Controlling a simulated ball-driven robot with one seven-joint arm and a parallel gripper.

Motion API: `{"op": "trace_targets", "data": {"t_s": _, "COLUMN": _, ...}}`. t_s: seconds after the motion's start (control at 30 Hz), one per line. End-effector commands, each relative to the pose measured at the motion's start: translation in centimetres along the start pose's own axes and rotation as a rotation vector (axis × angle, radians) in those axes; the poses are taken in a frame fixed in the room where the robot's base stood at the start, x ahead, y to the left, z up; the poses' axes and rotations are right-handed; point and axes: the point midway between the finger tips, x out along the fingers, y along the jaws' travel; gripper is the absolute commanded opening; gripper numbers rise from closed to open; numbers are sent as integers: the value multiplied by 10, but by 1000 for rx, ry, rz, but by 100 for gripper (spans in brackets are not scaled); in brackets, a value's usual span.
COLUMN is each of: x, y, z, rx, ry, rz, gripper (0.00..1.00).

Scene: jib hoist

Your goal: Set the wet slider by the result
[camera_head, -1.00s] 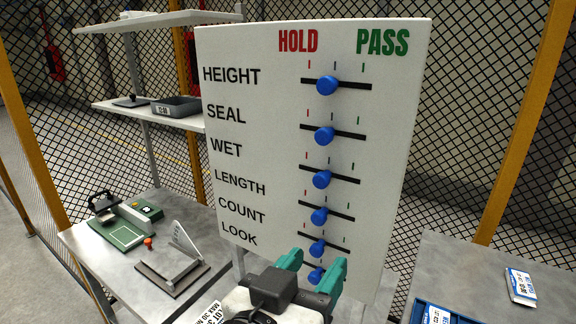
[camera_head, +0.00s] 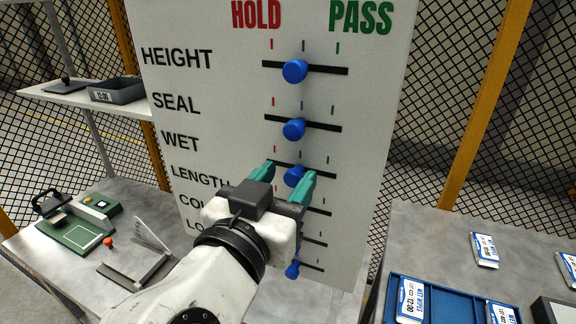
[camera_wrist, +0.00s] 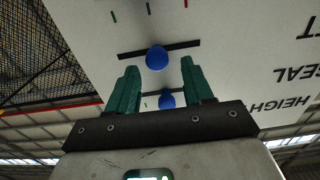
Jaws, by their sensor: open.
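A white upright board (camera_head: 225,105) has rows of sliders, with red HOLD at the upper left and green PASS at the upper right. The wet slider (camera_head: 293,176) is a blue knob near the middle of its dark slot. My gripper (camera_head: 288,172) is open, with its teal fingers on either side of this knob. In the wrist view, which shows the board upside down, the wet knob (camera_wrist: 157,58) sits between the fingertips with gaps at both sides. My gripper hides part of the lower rows and labels.
The seal knob (camera_head: 293,129) and height knob (camera_head: 295,70) are close above. A blue tray (camera_head: 455,300) with labelled packs is at lower right. A green fixture (camera_head: 80,232) and a metal stand (camera_head: 140,262) are on the left table.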

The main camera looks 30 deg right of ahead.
Motion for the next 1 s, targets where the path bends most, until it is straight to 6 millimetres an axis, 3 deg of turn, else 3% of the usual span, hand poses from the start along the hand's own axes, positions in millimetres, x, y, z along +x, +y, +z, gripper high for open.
{"op": "trace_targets", "data": {"t_s": 0.17, "x": 13, "y": 1, "z": 0, "rx": -1, "ry": 0, "rz": 1, "gripper": 51}}
{"op": "trace_targets", "data": {"t_s": 0.47, "x": 15, "y": 0, "z": 1, "rx": -1, "ry": -1, "rz": 0, "gripper": 51}}
{"op": "trace_targets", "data": {"t_s": 1.0, "x": 15, "y": 0, "z": 0, "rx": 0, "ry": 0, "rz": 0, "gripper": 0}}
